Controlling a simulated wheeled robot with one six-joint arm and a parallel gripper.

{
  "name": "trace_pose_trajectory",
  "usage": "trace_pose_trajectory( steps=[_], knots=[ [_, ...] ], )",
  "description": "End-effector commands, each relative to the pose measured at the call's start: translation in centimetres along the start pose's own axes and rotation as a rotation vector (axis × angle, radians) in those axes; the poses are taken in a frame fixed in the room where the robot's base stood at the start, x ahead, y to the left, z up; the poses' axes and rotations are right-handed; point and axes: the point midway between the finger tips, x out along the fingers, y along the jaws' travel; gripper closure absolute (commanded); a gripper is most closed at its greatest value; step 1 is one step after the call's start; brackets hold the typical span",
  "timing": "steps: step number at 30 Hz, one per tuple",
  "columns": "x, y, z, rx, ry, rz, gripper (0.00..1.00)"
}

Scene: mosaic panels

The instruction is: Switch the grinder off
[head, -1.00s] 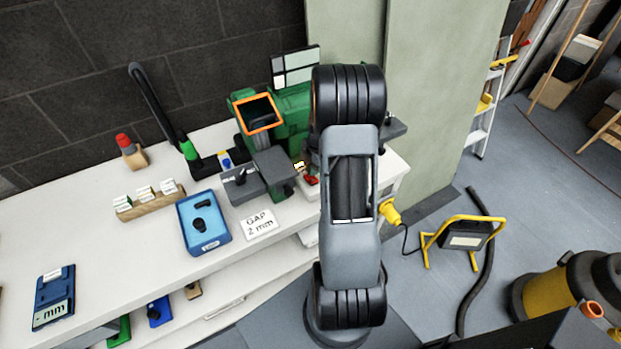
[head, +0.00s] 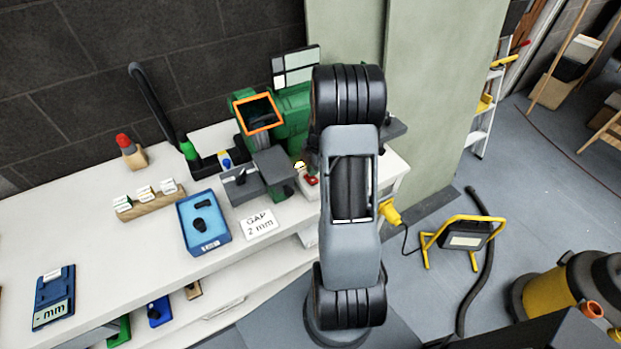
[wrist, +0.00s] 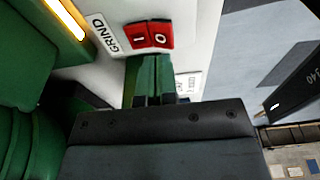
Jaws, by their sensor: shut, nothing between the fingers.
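The green grinder (head: 292,106) with its orange-rimmed hopper stands at the back of the white bench. Its red switch (wrist: 148,37) has two rocker halves marked I and O, beside a GRIND label (wrist: 107,33). In the head view the small red switch (head: 311,181) shows just left of my arm. My gripper (wrist: 152,62) is shut and empty, with its green fingertips close to the switch's near edge, around the middle and the O half. I cannot tell whether they touch. My arm hides the gripper in the head view. Which half is pressed is unclear.
A lit yellow-white strip (wrist: 66,17) is beside the switch panel. A grey box (head: 272,172) sits in front of the grinder.

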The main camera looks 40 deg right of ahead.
Motion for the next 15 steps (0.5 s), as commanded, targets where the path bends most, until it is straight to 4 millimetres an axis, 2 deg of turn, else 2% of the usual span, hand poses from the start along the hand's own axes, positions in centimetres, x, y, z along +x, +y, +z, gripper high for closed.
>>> trace_pose_trajectory(
  steps=[15],
  knots=[
    [0.57,0.00,0.09,0.000,0.000,0.000,1.00]
  ],
)
